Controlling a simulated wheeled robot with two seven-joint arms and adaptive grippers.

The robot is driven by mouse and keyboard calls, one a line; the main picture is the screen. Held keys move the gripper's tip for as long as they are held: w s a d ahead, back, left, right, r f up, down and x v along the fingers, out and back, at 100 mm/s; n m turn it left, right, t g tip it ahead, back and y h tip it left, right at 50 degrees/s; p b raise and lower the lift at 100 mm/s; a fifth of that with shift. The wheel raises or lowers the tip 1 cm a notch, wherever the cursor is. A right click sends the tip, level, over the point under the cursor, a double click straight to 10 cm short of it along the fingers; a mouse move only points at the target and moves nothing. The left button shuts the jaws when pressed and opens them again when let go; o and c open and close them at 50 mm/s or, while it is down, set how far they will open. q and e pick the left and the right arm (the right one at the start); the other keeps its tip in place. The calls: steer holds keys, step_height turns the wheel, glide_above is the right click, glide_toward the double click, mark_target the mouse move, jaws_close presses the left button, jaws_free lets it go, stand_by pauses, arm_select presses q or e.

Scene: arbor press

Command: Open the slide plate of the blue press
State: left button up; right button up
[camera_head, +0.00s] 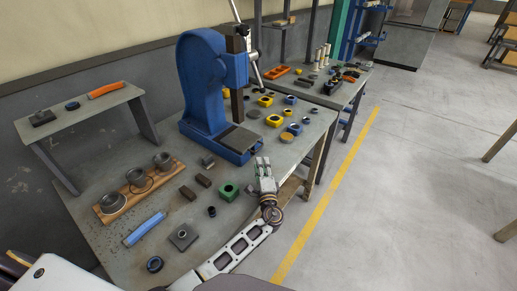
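The blue press (203,85) stands on the near workbench, with a dark upright ram (237,80) and a lever handle (248,45) at its upper right. A dark grey plate (238,138) lies flat on top of its blue base; I take this to be the slide plate. My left gripper (263,164) is just in front of the base, to the lower right of the plate, and seems apart from it. Its fingers point toward the press and look close together; the gap between them is too small to judge. My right gripper is not in view.
A wooden board (140,190) holds several round cups. Yellow and blue parts lie right of the press.

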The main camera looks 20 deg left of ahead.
mark_target(259, 148)
arm_select(q)
steer(key=shift+p+x, duration=0.7)
steer(key=shift+x, duration=4.1)
steer(key=c, duration=0.6)
steer(key=shift+w, duration=0.1)
jaws_close()
steer(key=shift+r, duration=0.1)
